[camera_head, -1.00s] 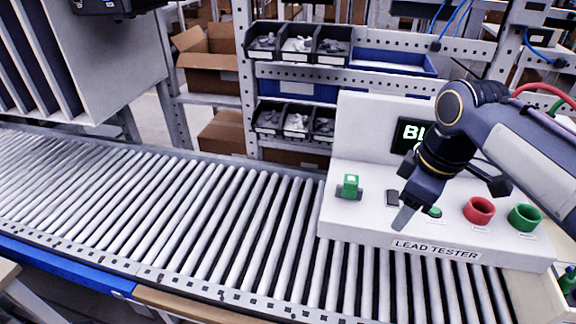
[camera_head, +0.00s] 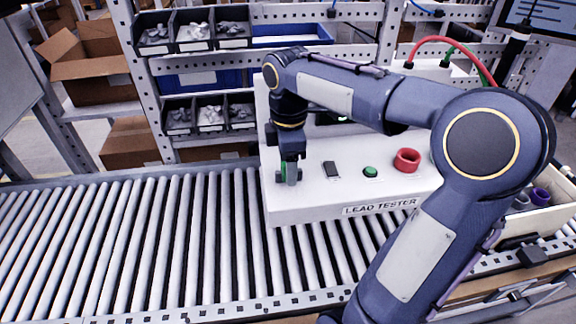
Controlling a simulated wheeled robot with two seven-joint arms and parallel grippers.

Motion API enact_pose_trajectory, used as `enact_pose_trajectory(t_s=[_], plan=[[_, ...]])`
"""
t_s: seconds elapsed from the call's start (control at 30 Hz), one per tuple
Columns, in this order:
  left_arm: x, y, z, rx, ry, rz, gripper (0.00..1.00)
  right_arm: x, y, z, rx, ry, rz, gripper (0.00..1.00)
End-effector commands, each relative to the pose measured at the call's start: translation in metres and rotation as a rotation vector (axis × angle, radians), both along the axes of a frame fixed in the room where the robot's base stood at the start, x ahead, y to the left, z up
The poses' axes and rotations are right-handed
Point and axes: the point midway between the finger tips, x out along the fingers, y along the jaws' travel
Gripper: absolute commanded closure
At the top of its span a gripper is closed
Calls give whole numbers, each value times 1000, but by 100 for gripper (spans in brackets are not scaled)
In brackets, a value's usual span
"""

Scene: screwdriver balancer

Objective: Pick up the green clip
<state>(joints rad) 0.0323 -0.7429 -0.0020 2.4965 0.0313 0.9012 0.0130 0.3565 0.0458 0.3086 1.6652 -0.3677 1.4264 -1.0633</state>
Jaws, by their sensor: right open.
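The green clip (camera_head: 284,170) is at the left end of the white lead tester box (camera_head: 300,208). Only slivers of it show, because my right gripper (camera_head: 289,172) is in front of it. My right gripper points down at the clip, with its fingers at the clip's height. It is open. I cannot tell whether the fingers touch the clip. My left gripper is not in view.
A black switch (camera_head: 331,169), a green button (camera_head: 370,172) and a red ring (camera_head: 407,160) are on the tester. The roller conveyor (camera_head: 150,240) is clear at the left. Small-parts bins (camera_head: 192,35) stand on the rack behind.

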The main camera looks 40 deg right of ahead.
Motion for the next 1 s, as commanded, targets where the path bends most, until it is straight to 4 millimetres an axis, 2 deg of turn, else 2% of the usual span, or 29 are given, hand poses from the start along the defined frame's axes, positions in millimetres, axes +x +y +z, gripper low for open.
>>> enact_pose_trajectory(t_s=[0.23,0.27,0.6,0.67,1.0], plan=[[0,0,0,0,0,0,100,0,0,-2,0,-1,0,44],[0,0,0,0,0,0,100,0,0,-2,0,-1,0,46],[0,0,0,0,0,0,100,0,0,-2,0,-1,0,91],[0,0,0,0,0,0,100,0,0,-2,0,-1,0,97],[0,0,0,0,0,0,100,1,0,3,0,-2,0,97]])
